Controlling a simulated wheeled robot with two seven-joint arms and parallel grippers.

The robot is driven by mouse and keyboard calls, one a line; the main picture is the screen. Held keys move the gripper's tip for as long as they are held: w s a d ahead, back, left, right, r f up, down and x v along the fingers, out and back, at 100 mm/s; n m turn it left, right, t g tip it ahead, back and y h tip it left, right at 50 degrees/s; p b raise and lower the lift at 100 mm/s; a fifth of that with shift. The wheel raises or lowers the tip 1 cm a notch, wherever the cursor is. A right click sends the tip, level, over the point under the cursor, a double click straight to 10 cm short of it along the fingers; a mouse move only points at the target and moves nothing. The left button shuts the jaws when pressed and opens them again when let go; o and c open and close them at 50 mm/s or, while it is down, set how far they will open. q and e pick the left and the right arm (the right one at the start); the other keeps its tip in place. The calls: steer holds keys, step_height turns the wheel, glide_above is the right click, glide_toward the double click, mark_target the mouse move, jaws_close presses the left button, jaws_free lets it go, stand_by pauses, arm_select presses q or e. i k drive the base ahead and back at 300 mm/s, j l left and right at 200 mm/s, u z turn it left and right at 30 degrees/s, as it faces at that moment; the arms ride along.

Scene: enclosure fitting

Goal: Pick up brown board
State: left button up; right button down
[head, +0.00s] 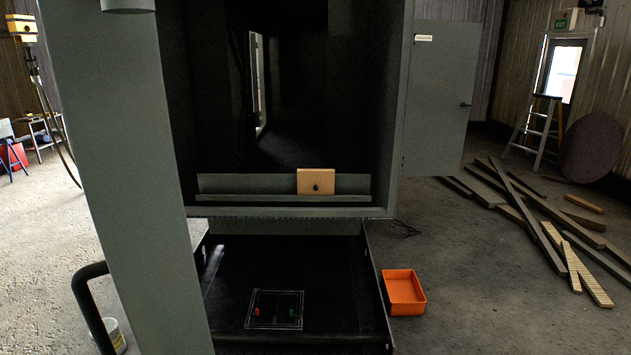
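Neither of my grippers shows in the head view, and nothing is seen touching the board.
The enclosure's grey door (437,95) is open to the right. Below is a black platform (225,300) with a white-outlined square holding small red and green parts. An orange tray (404,291) lies on the floor. Loose planks (545,230) lie at right.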

mark_target(310, 181)
steer(key=i+l+u, duration=0.1)
steer(key=l, duration=0.3)
steer(key=i+l, duration=0.2)
steer(key=l, duration=0.2)
steer(key=i+l+u, duration=0.15)
steer(key=l, duration=0.25)
steer(key=i+l+u, duration=0.15)
steer(key=i, duration=0.3)
steer(key=i+l+u, duration=0.15)
steer(key=i+l, duration=0.25)
